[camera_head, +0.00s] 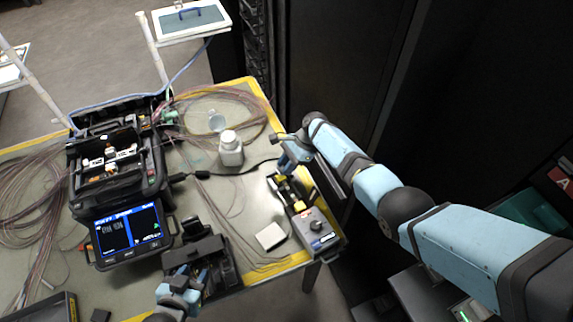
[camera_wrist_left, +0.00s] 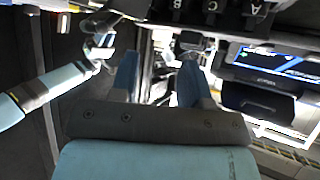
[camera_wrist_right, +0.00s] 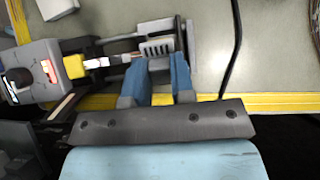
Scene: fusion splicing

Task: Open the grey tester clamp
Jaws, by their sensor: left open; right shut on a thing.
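The grey tester (camera_head: 317,228) with a black knob and yellow parts sits at the table's right edge. In the right wrist view, the tester (camera_wrist_right: 35,65) is at the left, with a yellow block (camera_wrist_right: 74,66) beside it. My right gripper (camera_head: 287,160) is over the tester's far end. In the right wrist view, my right gripper (camera_wrist_right: 157,75) is shut on a grey clamp part (camera_wrist_right: 158,68), which the fingers partly hide. My left gripper (camera_head: 187,275) is low at the near side of the table, by a black device (camera_head: 205,258). It is open and empty in the left wrist view (camera_wrist_left: 157,80).
A black fusion splicer (camera_head: 120,180) with a lit screen stands on the left. A white bottle (camera_head: 230,150), a white block (camera_head: 271,236) and loose fibre coils (camera_head: 235,105) lie between it and the tester. Dark cabinets stand beyond the table's right edge.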

